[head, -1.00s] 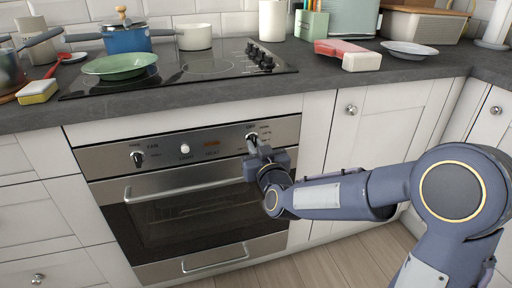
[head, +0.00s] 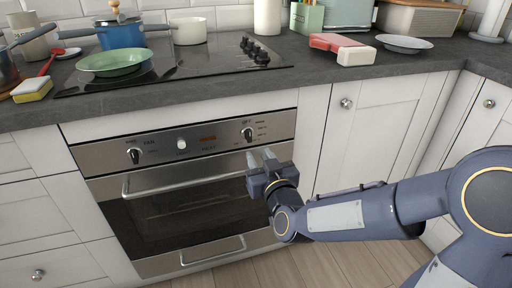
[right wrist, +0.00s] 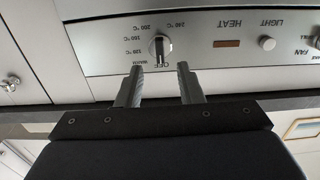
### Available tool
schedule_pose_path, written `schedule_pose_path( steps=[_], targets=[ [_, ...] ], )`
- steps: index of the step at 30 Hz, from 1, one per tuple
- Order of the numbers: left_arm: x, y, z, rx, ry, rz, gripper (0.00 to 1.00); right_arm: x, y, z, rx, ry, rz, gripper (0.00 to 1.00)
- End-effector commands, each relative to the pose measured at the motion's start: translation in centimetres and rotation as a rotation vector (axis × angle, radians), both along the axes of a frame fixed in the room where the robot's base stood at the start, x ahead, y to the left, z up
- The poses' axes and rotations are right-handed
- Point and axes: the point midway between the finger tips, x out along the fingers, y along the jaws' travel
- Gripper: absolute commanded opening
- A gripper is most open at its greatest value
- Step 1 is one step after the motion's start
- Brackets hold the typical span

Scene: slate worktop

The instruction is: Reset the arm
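My right gripper (head: 259,158) is in front of the oven (head: 200,195), a little below the temperature knob (head: 247,134) at the right end of the oven's control panel. The gripper is open with nothing between its fingers. In the right wrist view, the two fingers (right wrist: 160,82) stand apart and point towards the panel. The temperature knob (right wrist: 160,48) shows just beyond the gap between the fingertips, clear of both. My left gripper is in neither view.
The oven door handle (head: 184,180) runs across just left of my right gripper. Floor shows below the right arm.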

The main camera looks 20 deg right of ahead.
Motion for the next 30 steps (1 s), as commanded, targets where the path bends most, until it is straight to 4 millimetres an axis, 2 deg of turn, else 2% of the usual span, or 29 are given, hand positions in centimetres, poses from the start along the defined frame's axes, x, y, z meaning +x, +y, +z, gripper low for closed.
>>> schedule_pose_path(
  steps=[3,16,20,23,25,30],
  targets=[
    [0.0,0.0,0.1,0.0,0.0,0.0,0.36,-0.6,0.0,0.0,0.0,0.0,0.0,0.34],
    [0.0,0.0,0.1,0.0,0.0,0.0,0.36,-0.7,-0.1,0.0,0.003,0.004,0.002,0.34],
    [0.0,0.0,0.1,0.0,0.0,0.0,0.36,-1.5,-0.6,0.0,0.039,0.063,0.029,0.34],
    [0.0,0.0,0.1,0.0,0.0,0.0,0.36,-3.5,-1.3,-0.5,0.098,0.176,0.076,0.34],
    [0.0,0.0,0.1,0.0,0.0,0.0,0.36,-5.7,-1.8,-1.1,0.145,0.281,0.112,0.34],
    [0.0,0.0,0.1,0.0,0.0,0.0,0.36,-12.6,-2.5,-3.4,0.245,0.563,0.17,0.34]
  ],
)
